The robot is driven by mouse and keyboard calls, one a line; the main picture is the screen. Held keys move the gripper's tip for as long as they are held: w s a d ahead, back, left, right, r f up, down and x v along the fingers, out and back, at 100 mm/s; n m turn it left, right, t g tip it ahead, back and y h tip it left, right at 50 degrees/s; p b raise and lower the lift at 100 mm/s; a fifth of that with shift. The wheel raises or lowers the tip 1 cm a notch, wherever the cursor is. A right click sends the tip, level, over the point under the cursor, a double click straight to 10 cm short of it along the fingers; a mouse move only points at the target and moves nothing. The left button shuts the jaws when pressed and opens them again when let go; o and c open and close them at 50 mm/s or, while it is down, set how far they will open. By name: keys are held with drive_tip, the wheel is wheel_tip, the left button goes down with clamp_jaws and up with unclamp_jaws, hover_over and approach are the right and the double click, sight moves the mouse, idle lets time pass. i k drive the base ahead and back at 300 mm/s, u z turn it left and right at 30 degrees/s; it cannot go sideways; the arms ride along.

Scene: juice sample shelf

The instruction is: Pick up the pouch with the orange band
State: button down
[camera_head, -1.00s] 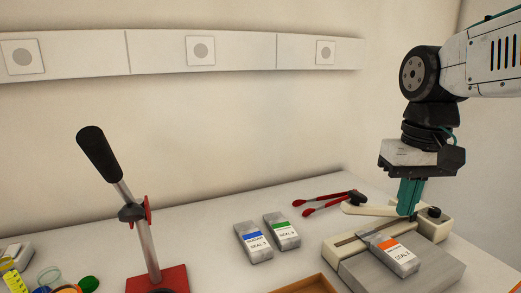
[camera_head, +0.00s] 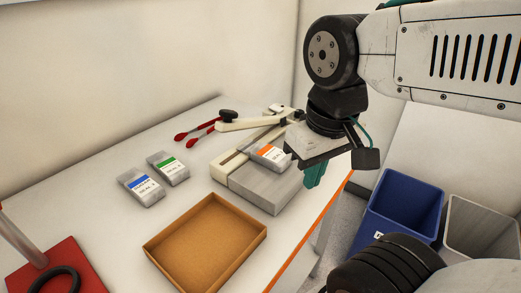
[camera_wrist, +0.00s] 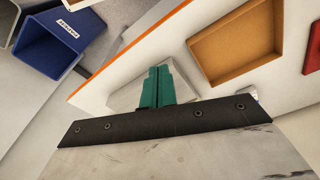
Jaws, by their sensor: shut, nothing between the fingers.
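The pouch with the orange band (camera_head: 268,154) lies flat on the grey plate of the sealer-like device (camera_head: 262,186) in the head view. My wrist partly overlaps its right end. My gripper (camera_head: 314,176) has teal fingers, shut and empty, pointing down just right of the plate in that view, apart from the pouch. In the wrist view my shut fingers (camera_wrist: 158,85) stand in front of the grey plate (camera_wrist: 126,98), and the pouch is not visible there.
A blue-band pouch (camera_head: 141,188) and a green-band pouch (camera_head: 168,168) lie left of the device. Red-handled tongs (camera_head: 197,132) lie behind. An empty brown tray (camera_head: 205,241) sits in front. A blue bin (camera_head: 403,205) and a grey bin (camera_head: 480,228) stand right of the table.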

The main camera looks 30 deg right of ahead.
sight(272, 158)
drive_tip(key=z, duration=0.05)
drive_tip(key=k, duration=0.95)
drive_tip(key=u, duration=0.65)
drive_tip(key=i, duration=0.75)
